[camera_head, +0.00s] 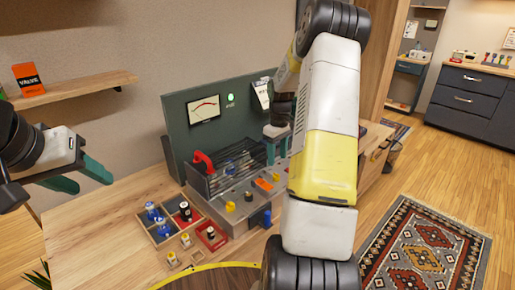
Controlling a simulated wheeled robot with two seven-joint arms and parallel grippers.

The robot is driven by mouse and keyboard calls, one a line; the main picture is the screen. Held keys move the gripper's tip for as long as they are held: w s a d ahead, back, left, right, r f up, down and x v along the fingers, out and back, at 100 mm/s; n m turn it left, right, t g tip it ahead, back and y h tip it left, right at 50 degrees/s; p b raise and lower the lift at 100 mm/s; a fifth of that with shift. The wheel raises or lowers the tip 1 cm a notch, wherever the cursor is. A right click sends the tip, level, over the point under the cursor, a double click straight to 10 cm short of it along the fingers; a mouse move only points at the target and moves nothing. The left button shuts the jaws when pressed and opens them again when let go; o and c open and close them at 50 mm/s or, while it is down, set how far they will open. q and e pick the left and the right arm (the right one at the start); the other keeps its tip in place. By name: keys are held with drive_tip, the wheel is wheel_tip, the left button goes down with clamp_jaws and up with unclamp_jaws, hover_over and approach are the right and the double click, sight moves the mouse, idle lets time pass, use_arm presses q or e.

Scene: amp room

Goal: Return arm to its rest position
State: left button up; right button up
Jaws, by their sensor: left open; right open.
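My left gripper (82,178) is at the left edge of the head view, with its teal fingers apart and nothing between them. It hangs in the air left of the table, clear of the equipment. My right arm crosses the middle of the view in white and yellow. My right gripper (278,154) shows beyond that arm, pointing down over the right part of the amp (180,119). Its teal fingers are apart, with nothing seen held. The arm hides part of the amp's right side, so I cannot tell whether the fingertips touch anything.
The amp's green panel has a meter (204,109) and a lit green lamp (231,97). A wooden tray (156,236) of blue-topped parts stands front left on the wooden table (92,224). A shelf (75,93) juts from the wall. A patterned rug (420,245) lies right.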

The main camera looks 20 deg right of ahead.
drive_tip(key=s+a+r+t, duration=0.1)
drive_tip(key=s+a+r, duration=0.15)
drive_tip(key=r, duration=0.25)
drive_tip(key=s+a+r+t, duration=0.1)
drive_tip(key=a+r, duration=0.3)
drive_tip(key=r, duration=0.2)
drive_tip(key=s+a+r+m+t, duration=0.1)
drive_tip(key=s+a+r, duration=0.3)
drive_tip(key=s, duration=0.3)
drive_tip(key=s+a+r+m+t+y, duration=0.1)
drive_tip(key=s+a+r, duration=0.2)
drive_tip(key=s+a, duration=0.3)
drive_tip(key=s+a+r+m+t+y, duration=0.1)
drive_tip(key=s+a+r, duration=0.3)
drive_tip(key=s, duration=0.5)
drive_tip(key=shift+s+a+r+m+t, duration=0.3)
drive_tip(key=shift+a+m+t, duration=0.2)
drive_tip(key=shift+t, duration=0.1)
